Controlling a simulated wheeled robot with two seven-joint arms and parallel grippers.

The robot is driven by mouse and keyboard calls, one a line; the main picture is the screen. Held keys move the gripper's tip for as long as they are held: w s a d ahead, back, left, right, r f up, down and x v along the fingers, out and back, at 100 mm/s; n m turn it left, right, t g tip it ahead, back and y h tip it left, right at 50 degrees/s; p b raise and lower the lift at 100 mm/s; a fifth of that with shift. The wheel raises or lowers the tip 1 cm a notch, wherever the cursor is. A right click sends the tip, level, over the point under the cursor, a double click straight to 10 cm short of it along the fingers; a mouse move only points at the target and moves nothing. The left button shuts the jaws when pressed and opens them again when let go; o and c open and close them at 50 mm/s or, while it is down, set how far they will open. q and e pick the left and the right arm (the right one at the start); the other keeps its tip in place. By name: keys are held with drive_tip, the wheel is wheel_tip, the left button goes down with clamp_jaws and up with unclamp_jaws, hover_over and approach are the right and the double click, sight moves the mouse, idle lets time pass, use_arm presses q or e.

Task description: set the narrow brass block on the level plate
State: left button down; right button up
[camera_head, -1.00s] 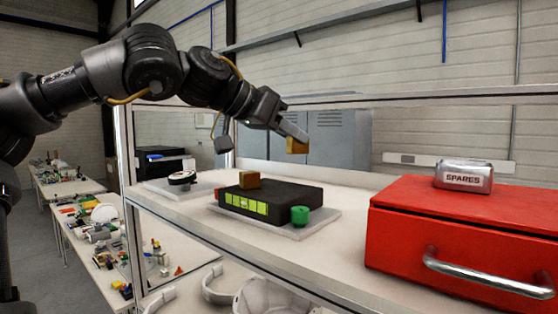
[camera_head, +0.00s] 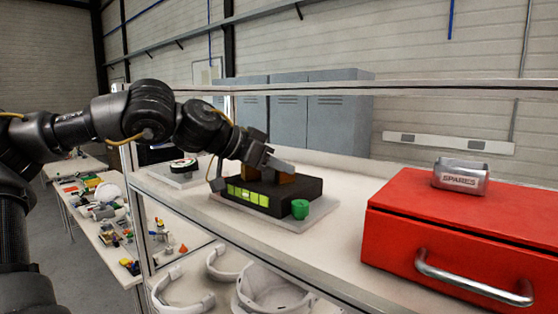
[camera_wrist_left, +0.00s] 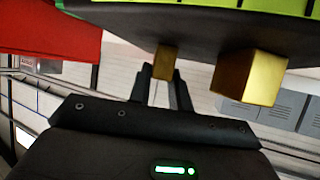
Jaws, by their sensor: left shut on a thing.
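The level plate (camera_head: 300,187) is a dark slab with a yellow-green vial strip on its front and a green knob (camera_head: 300,209) at its corner. The narrow brass block (camera_head: 285,178) is between the jaws of my left gripper (camera_head: 278,166), at the plate's top. It also shows between the fingertips in the left wrist view (camera_wrist_left: 165,62), its end against or very near the dark plate (camera_wrist_left: 190,22); I cannot tell if they touch. A wider brass block (camera_wrist_left: 248,76) stands on the plate beside it, partly hidden by the gripper in the head view (camera_head: 250,173). My right gripper is out of view.
A red box (camera_head: 440,230) with a metal handle and a SPARES tin (camera_head: 461,177) on top stands to the right on the shelf. A round dial device (camera_head: 184,165) stands at left. A shelf rail (camera_head: 390,88) runs across above. White helmet shells (camera_head: 275,288) are below.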

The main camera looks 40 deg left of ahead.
use_arm(q)
drive_tip(key=shift+d, duration=0.2)
drive_tip(key=c, duration=1.3)
unclamp_jaws()
drive_tip(key=shift+s, duration=0.1)
drive_tip(key=shift+a, duration=0.1)
drive_tip(key=shift+r, duration=0.15)
drive_tip(key=shift+s, duration=0.2)
drive_tip(key=shift+b+v, duration=2.45)
drive_tip(key=shift+v, duration=3.35)
